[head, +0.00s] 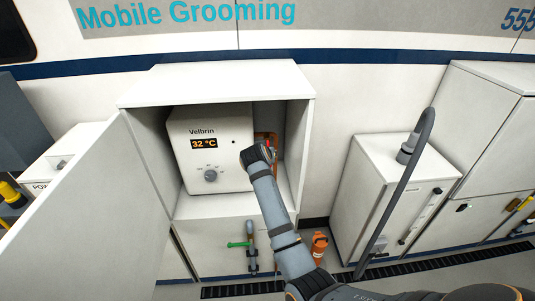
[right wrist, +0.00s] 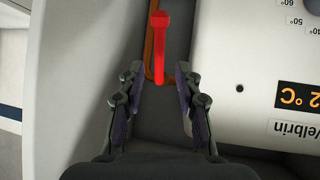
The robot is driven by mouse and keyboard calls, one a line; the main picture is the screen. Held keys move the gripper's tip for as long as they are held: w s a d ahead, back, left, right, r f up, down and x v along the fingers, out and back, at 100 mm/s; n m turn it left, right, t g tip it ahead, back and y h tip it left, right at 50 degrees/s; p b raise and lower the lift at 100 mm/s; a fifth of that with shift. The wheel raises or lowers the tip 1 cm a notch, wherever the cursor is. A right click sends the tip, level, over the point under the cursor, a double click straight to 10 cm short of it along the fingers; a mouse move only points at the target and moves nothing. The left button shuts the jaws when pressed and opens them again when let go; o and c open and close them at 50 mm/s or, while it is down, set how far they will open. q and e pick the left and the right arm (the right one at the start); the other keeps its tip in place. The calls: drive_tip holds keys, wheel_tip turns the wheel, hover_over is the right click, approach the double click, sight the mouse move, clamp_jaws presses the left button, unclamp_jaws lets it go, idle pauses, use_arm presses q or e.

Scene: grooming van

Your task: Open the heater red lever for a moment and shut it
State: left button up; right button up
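The white heater (head: 207,155) with a "32 °C" display stands inside an open white cabinet; part of it also shows in the right wrist view (right wrist: 240,55). The red lever (right wrist: 161,45) is on an orange-brown pipe beside the heater. A bit of the lever shows past my right gripper (head: 262,150) in the head view. In the right wrist view my right gripper (right wrist: 158,76) is open, with one finger on each side of the lever's near end. Gaps show between the lever and both fingers. My left gripper is not in view.
The cabinet door (head: 95,215) stands open at the left. A white unit with a grey hose (head: 398,175) stands at the right. The cabinet's right wall (head: 297,145) is close to my right gripper.

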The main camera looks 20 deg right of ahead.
drive_tip(key=shift+s+a+r, duration=0.3)
drive_tip(key=shift+s+r, duration=0.1)
drive_tip(key=shift+s, duration=0.1)
drive_tip(key=shift+c, duration=0.4)
